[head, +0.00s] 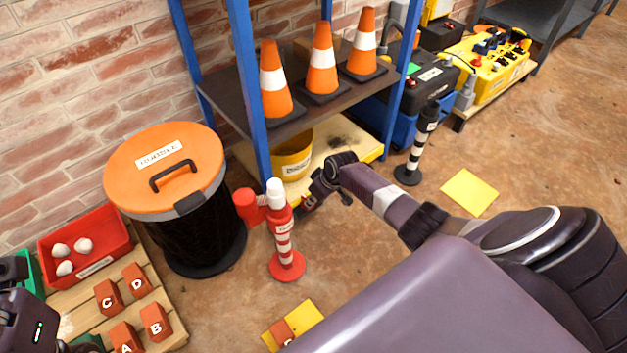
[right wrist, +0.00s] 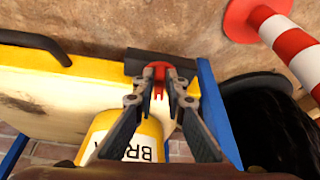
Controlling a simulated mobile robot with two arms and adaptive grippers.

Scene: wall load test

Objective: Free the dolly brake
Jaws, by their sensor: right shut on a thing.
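The dolly (head: 362,154) is a pale board with yellow edges on the floor under the blue shelf. Its yellow edge also shows in the right wrist view (right wrist: 90,66). A small red brake lever (right wrist: 158,72) sits at a dark block on the dolly's edge. My right gripper (right wrist: 160,90) is shut on the red lever. In the head view, my right gripper (head: 312,201) is low beside the dolly's near corner, and the lever is hidden there. My left arm shows only partly at the left edge, so its jaws cannot be made out.
A yellow bucket (head: 292,163) stands on the dolly. A red-and-white post (head: 284,238) stands close left of my right gripper, beside a black bin with an orange lid (head: 190,145). Orange cones (head: 321,62) stand on the shelf. A striped black post (head: 415,150) stands to the right.

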